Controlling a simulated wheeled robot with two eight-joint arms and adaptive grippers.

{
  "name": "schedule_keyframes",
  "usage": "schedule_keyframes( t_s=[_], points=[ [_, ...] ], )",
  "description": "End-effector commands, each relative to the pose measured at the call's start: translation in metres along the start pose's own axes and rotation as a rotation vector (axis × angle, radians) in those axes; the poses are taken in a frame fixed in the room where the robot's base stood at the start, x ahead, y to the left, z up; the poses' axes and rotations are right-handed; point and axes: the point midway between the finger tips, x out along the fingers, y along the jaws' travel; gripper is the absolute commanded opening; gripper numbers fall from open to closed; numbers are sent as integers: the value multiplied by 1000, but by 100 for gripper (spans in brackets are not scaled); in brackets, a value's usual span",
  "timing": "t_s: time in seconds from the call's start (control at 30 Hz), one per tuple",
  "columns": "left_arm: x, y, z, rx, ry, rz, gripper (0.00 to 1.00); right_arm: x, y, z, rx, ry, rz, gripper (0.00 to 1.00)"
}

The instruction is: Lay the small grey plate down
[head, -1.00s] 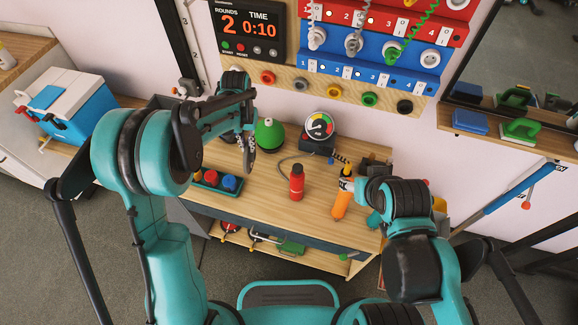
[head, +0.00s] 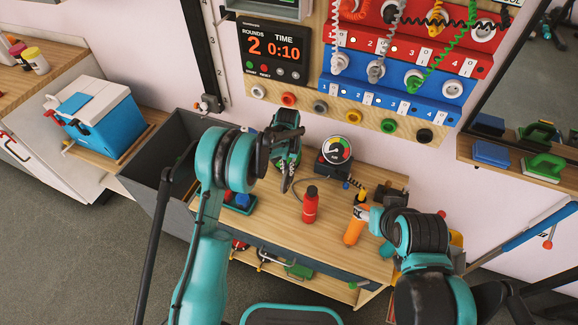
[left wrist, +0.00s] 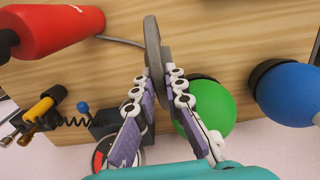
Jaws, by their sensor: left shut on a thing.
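The small grey plate (left wrist: 153,45) shows edge-on in the left wrist view, upright between the fingertips of my left gripper (left wrist: 158,80), which is shut on it. In the head view my left gripper (head: 286,165) is over the back left of the wooden table (head: 278,222), with the plate at its lower tip. I cannot tell the gap between plate and table. My right arm (head: 415,235) is at the table's right side; its fingers cannot be made out.
A red bottle (head: 310,206) stands right of my left gripper, with a round gauge (head: 337,151) behind it. A green round object (left wrist: 207,108) and a blue one (left wrist: 290,92) are near the fingers. An orange tool (head: 354,226) is at the right. The table's front middle is clear.

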Motion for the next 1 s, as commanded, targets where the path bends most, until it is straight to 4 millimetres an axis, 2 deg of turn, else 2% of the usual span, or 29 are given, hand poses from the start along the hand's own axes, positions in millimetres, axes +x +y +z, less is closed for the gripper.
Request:
schedule_keyframes(
  t_s=[0.4, 0.77, 0.8, 0.87, 1.0],
  points=[
    [40, 0, 0, 0, 0, 0, 0, 10, 0, 7, 0, 0, 0, 55],
    [42, 0, 0, 0, 0, 0, 0, 12, 0, 8, 0, 0, 0, 55],
    [44, 0, 0, 0, 0, 0, 13, 12, 0, 9, 0, 0, 0, 55],
    [43, 0, 0, 0, 0, 0, 29, 12, 0, 8, 0, 0, 0, 55],
    [42, 0, 0, 0, 0, 0, 32, 11, 0, 8, 0, 0, 0, 55]
  ],
)
